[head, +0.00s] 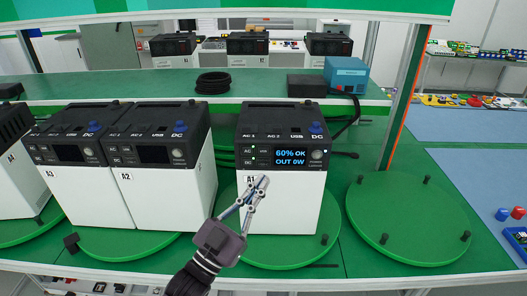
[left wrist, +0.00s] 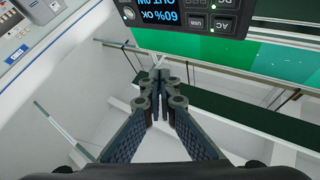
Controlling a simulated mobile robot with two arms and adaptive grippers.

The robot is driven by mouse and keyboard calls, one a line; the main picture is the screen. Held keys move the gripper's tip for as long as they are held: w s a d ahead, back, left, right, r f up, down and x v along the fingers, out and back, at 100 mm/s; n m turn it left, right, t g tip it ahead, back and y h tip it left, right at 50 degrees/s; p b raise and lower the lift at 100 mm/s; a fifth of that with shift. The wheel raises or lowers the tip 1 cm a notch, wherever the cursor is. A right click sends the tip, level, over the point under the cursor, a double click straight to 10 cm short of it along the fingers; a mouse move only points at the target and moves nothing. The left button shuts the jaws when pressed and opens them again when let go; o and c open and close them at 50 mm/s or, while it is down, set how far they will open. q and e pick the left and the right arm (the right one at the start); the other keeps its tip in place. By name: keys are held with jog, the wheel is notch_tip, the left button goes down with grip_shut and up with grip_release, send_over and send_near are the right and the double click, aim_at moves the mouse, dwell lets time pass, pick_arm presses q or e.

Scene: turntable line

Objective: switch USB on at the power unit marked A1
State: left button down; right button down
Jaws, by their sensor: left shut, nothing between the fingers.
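The power unit marked A1 (head: 282,200) stands upright on a green round plate. It has a white body and a dark top and panel. Its lit display (head: 290,157) reads "60% OK, OUT 0W". Small buttons (head: 255,155) lie left of the display, with tiny lights too small to read surely. The display (left wrist: 160,15) and buttons (left wrist: 208,20) show upside down in the left wrist view. My left gripper (head: 264,180) is shut and empty, in front of the white face just below the panel; its closed fingertips (left wrist: 160,68) point up there. Contact cannot be told.
Units A2 (head: 160,195) and A3 (head: 85,190) stand to the left, their displays dark. An empty green turntable plate (head: 405,215) with black pegs is to the right. Behind are a coiled black cable (head: 213,83) and a blue box (head: 346,74).

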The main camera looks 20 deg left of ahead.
pick_arm(q)
jog(key=shift+w, duration=0.1)
jog(key=b, duration=0.3)
send_near(271, 145)
notch_tip(271, 145, up, 2)
jog(key=w+d, duration=0.2)
jog(key=d, duration=0.1)
jog(key=shift+w+a+r, duration=0.2)
jog(key=shift+w+a, duration=0.3)
jog(key=shift+w, duration=0.1)
jog(key=shift+w, duration=0.1)
dwell(0.5)
jog(key=shift+w+a, duration=0.1)
jog(key=shift+w, duration=0.2)
jog(key=shift+w+a, duration=0.1)
jog(key=shift+w, duration=0.2)
dwell(0.8)
jog(key=shift+s, duration=0.15)
jog(key=shift+s+d, duration=0.25)
jog(key=shift+s, duration=0.35)
jog(key=shift+p, duration=0.3)
